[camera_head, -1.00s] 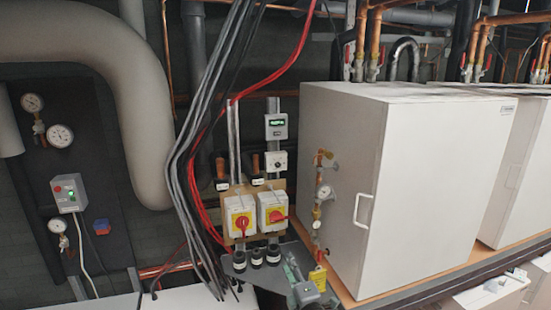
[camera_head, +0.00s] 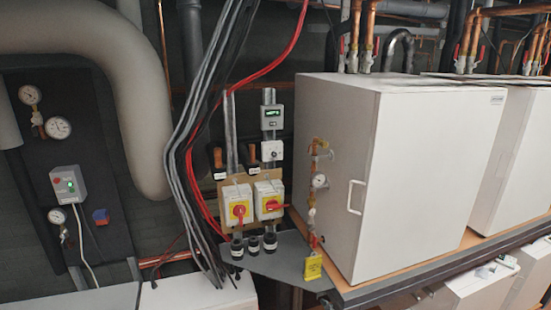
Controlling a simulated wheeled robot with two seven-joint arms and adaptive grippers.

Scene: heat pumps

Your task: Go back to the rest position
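Neither of my grippers shows in the head view. Two white and yellow switches with red knobs stand side by side on a tan board: the left switch (camera_head: 238,208) and the right switch (camera_head: 269,200). A big white heat pump cabinet (camera_head: 415,170) with a closed door and a white handle (camera_head: 355,197) stands to the right. A pressure gauge (camera_head: 319,181) on a brass pipe fitting is at its left side, with a yellow tag (camera_head: 313,267) below.
A grey shelf (camera_head: 285,262) with several black fittings (camera_head: 253,246) lies below the switches. Grey and red cables (camera_head: 195,120) hang at centre left. A dark panel with gauges (camera_head: 57,128) and a grey control box (camera_head: 68,184) is at the far left. More white cabinets (camera_head: 520,150) stand right.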

